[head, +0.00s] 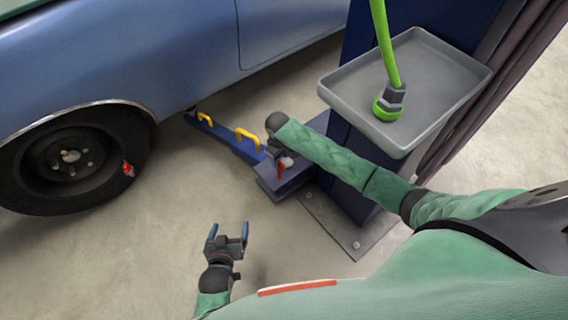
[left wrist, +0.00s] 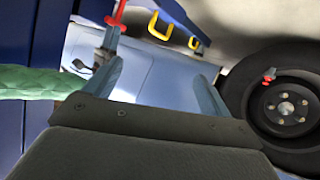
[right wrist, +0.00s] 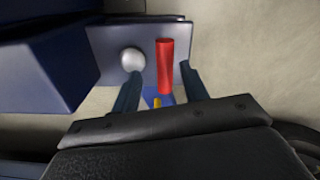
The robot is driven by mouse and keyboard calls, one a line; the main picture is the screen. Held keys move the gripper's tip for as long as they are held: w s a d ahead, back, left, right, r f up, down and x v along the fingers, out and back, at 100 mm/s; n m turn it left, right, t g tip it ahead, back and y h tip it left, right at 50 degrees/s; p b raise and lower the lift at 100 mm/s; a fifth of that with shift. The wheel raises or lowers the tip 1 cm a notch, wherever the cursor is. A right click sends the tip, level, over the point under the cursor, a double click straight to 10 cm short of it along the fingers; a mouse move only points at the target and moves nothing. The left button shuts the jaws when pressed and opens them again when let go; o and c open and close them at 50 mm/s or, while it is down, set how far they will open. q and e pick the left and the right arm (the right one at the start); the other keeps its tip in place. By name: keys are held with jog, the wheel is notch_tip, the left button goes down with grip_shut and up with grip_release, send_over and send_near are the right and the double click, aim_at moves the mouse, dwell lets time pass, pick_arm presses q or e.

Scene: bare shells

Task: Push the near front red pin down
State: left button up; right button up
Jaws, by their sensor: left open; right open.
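The red pin (head: 281,171) stands at the end of the dark blue lift arm (head: 228,138), close to the post. In the right wrist view the red pin (right wrist: 165,66) stands upright on a plate, beside a pale round knob (right wrist: 132,60). My right gripper (right wrist: 160,74) is open, with one finger on either side of the pin in that view; I cannot tell whether it touches. In the head view its fingers are mostly hidden by the wrist. My left gripper (head: 229,229) is open and empty over the floor. The pin (left wrist: 119,12) also shows at the top of the left wrist view.
A blue car (head: 170,50) stands at upper left, its wheel (head: 70,160) carrying a small red item (head: 128,169). Yellow handles (head: 247,139) rise from the lift arm. A grey tray (head: 440,70) holding a green hose fitting (head: 388,103) overhangs at right. The floor at lower left is clear.

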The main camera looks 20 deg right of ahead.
aim_at(279, 168)
jog(key=shift+s+a+r, duration=0.1)
jog(key=shift+a+r, duration=0.1)
jog(key=shift+a, duration=0.1)
jog(key=shift+f, duration=0.25)
notch_tip(279, 168, down, 7)
jog(key=shift+r+b, duration=0.1)
jog(key=shift+b, duration=0.7)
pick_arm(q)
jog(key=w+r+t+h, duration=0.1)
jog(key=w+r+t, duration=0.3)
jog(key=r, duration=1.7)
jog(key=shift+w+a+t+h, duration=0.2)
jog(key=shift+a+t+h, duration=0.1)
jog(key=shift+t, duration=1.8)
pick_arm(e)
jog(key=shift+f, duration=0.3)
